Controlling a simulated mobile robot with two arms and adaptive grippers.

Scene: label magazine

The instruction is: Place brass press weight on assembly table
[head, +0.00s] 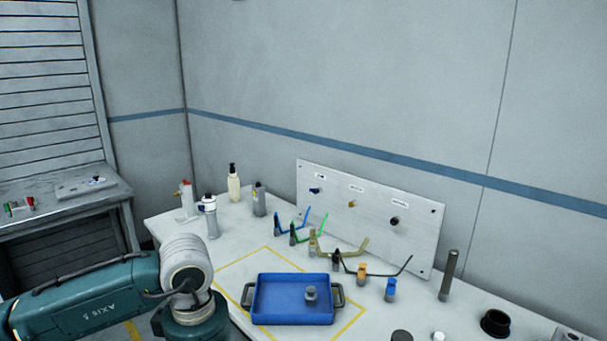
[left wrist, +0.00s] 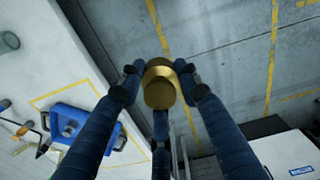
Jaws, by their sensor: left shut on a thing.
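The brass press weight (left wrist: 159,92) is a gold cylinder with a narrower part above it in the left wrist view. My left gripper (left wrist: 159,72) is shut on it, with dark blue fingers on both sides. In that view the weight shows against the grey floor, beside a white table. In the head view my left arm comes in at the lower left, and its gripper and the weight are out of frame. The white table (head: 225,262) carries a yellow outline and a blue tray (head: 268,319). My right gripper is not seen.
A small grey piece (head: 311,294) lies in the tray. Several coloured clips and dark cylinders fill the right. A grey bench (head: 60,222) stands far left.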

